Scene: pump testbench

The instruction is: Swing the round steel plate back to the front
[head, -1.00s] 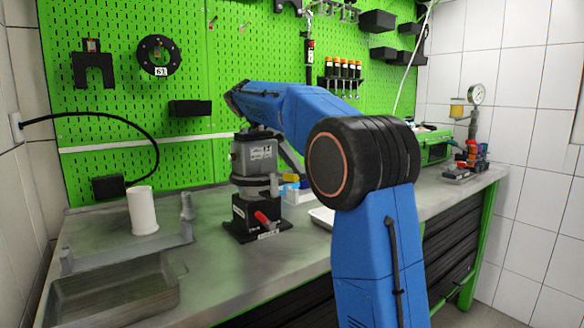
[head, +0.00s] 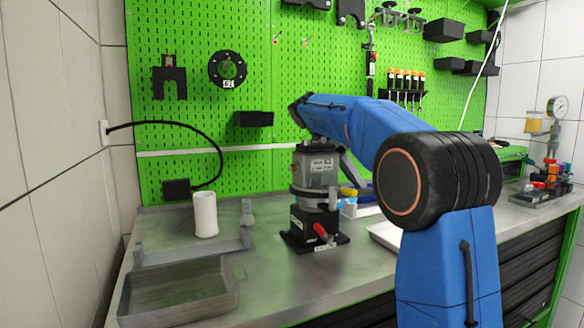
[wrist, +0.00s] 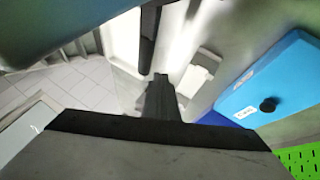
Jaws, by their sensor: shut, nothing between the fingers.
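A grey pump unit (head: 316,165) stands upright on a black base (head: 308,222) with a red handle (head: 322,232), on the bench behind my arm. A round grey, disc-like part (head: 314,192) shows between the pump body and the base; I cannot tell for sure that it is the round steel plate.
A white cylinder (head: 205,214) and a grey tray (head: 180,292) are on the left of the bench. A white tray (head: 384,236) lies right of the pump. A green pegboard (head: 290,60) closes off the back. The bench between cylinder and pump is mostly clear.

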